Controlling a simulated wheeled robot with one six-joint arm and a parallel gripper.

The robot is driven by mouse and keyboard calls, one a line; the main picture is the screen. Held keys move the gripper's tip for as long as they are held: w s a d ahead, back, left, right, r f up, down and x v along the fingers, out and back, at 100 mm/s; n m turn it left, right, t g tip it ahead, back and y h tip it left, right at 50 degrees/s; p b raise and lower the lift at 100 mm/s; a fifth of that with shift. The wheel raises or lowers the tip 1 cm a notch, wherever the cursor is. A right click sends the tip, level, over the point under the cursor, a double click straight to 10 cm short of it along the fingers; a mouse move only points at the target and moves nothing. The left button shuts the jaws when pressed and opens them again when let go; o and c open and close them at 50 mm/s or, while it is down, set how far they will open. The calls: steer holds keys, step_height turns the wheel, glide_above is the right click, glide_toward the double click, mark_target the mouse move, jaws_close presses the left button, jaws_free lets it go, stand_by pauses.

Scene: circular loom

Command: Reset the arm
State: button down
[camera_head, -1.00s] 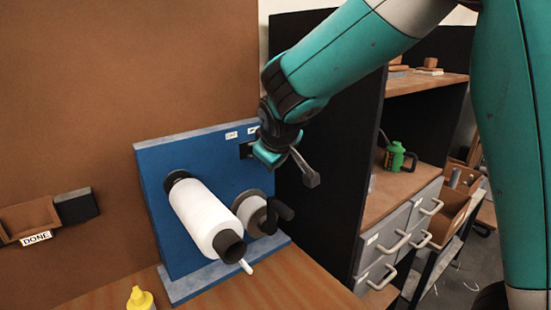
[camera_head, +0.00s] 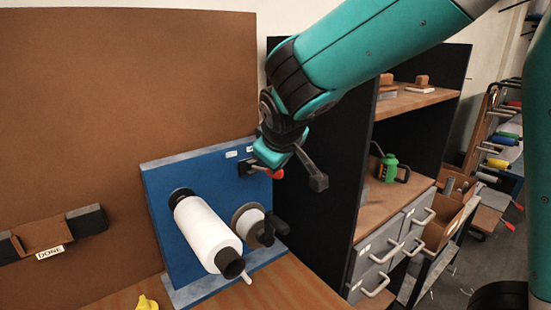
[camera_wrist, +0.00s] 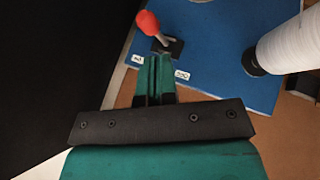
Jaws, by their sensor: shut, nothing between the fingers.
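My arm reaches down from the top right in the head view. My gripper (camera_head: 280,165) is shut and empty, in front of the upper right of the blue panel (camera_head: 172,238). The panel carries a small lever with a red knob (camera_head: 277,174) close by my gripper. In the wrist view my gripper's closed fingers (camera_wrist: 155,78) point at the black base of this lever, and the red knob (camera_wrist: 148,23) stands just beyond the fingertips. I cannot tell whether they touch. Two small white labels sit beside the lever.
A large white spool (camera_head: 207,235) and a smaller spool (camera_head: 250,222) with a black handle stick out from the panel. A bin marked DONE (camera_head: 42,238) hangs at left. A yellow bottle top (camera_head: 147,303) is at the front. A dark cabinet side (camera_head: 318,220) stands close at right.

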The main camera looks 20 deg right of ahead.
steer(key=shift+d, duration=0.1)
steer(key=s+a+f+g+y+b, duration=0.2)
steer(key=s+a+f+b, duration=0.1)
steer(key=s, duration=0.5)
steer(key=s+a+f+n+g+y+b, duration=0.1)
steer(key=s+a+f+g+y+b, duration=0.1)
steer(key=s, duration=0.7)
steer(key=s+a+f+n+g+y+b, duration=0.1)
steer(key=s+a+f+g+y+b, duration=0.1)
steer(key=s+f, duration=0.3)
steer(key=s+a+g+b, duration=0.1)
steer(key=s, duration=0.2)
steer(key=shift+s+a+f+g+y+b, duration=0.2)
steer(key=shift+a+f+g+y+b, duration=0.1)
steer(key=shift+a+b, duration=0.1)
